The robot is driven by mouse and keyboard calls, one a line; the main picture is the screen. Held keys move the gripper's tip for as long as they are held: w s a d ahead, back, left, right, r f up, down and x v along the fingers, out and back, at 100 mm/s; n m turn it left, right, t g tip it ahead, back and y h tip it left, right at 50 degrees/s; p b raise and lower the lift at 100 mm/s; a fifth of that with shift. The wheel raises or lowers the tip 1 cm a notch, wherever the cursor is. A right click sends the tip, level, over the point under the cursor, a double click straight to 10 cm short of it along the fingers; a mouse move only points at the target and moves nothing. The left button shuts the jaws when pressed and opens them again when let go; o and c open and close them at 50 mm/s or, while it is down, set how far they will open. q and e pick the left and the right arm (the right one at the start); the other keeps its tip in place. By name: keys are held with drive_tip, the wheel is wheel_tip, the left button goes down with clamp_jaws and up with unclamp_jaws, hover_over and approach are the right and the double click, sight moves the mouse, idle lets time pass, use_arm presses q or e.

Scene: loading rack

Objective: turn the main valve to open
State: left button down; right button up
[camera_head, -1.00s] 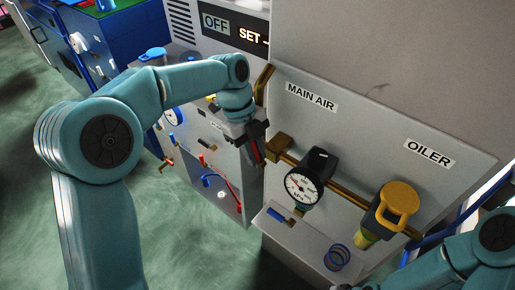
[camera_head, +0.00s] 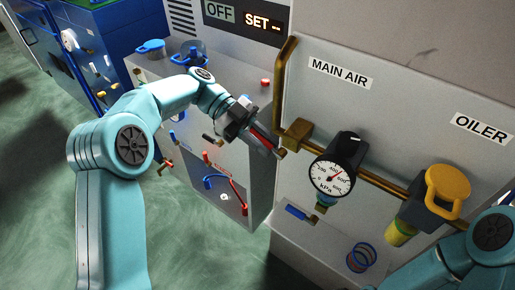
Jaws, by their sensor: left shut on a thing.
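The main valve is a brass block (camera_head: 298,134) on the brass pipe below the "MAIN AIR" label. Its red handle (camera_head: 263,137) shows just left of the block, partly hidden by fingers. My left gripper (camera_head: 262,141) is shut on the red handle, reaching in from the left. The handle slants down to the right in the picture. My right arm shows at the lower right, but its gripper is out of view.
A black pressure gauge (camera_head: 333,178) in kPa and a yellow-topped oiler (camera_head: 446,190) stand along the pipe to the right. A blue-handled part (camera_head: 296,211) and a blue coil (camera_head: 361,257) are below.

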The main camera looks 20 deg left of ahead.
use_arm(q)
drive_tip(key=shift+a+f+g+h+b, duration=0.25)
drive_tip(key=shift+f+h+b, duration=0.35)
drive_tip(key=shift+b, duration=0.6)
drive_tip(key=shift+d+r+g+h+b, duration=0.15)
drive_tip(key=shift+g+h+b, duration=0.1)
drive_tip(key=shift+h+b, duration=0.35)
drive_tip(key=c, duration=1)
unclamp_jaws()
drive_tip(key=shift+c, duration=0.2)
